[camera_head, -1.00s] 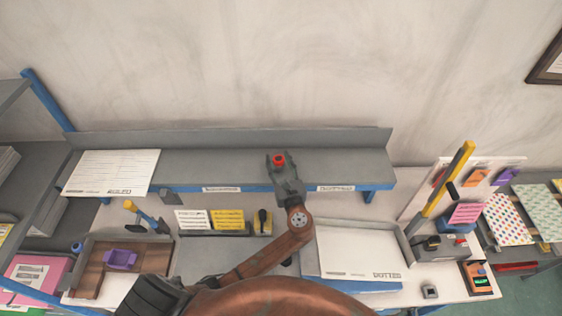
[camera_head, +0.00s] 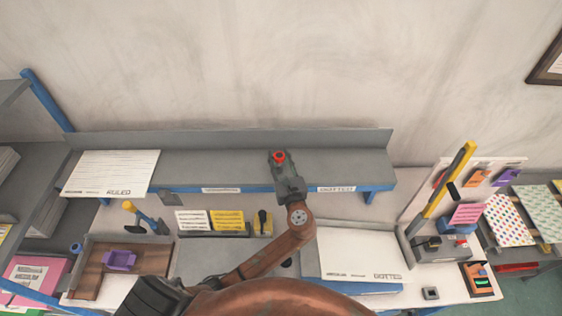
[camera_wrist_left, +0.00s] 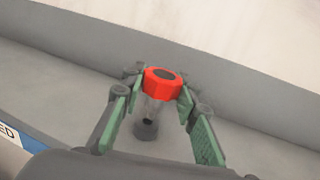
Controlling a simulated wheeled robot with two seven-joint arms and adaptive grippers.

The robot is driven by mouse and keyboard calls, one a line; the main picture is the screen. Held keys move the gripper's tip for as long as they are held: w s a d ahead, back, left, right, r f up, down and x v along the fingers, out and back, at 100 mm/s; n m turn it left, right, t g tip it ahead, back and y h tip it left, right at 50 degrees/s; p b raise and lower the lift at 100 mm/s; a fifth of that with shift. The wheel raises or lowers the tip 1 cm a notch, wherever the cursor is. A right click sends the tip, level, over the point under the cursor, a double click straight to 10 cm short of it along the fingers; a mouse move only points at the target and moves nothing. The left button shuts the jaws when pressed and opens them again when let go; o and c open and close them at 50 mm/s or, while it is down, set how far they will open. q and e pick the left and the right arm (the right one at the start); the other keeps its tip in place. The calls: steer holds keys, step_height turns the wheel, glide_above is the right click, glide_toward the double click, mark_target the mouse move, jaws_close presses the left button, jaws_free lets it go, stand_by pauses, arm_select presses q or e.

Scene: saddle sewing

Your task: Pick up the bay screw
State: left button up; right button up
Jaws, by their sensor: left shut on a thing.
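The bay screw appears to be the small piece with a red faceted cap (camera_wrist_left: 163,82) and a clear body with a dark base, seen in the left wrist view. Its red top also shows in the head view (camera_head: 279,156). My left gripper (camera_wrist_left: 158,98) is shut on it, with a green-padded finger on either side just below the cap. In the head view my left gripper (camera_head: 282,165) is over the long grey shelf (camera_head: 220,168). I cannot tell whether the dark base touches the shelf. My right gripper is not in view.
The shelf has a raised back edge (camera_head: 230,138). A stack of ruled paper (camera_head: 112,172) lies on its left end; its right part is clear. Below are a wooden tray (camera_head: 90,268), yellow and white cards (camera_head: 227,220), dotted paper (camera_head: 355,250) and a yellow-handled lever (camera_head: 447,180).

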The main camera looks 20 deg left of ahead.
mark_target(279, 155)
arm_select(q)
steer(key=s+d+r+p, duration=0.2)
steer(key=s+d+r, duration=0.1)
steer(key=s+r, duration=0.3)
steer(key=s+d+r+p, duration=0.3)
steer(key=s+r, duration=0.3)
steer(key=r, duration=0.4)
steer(key=shift+s, duration=0.3)
stand_by(0.8)
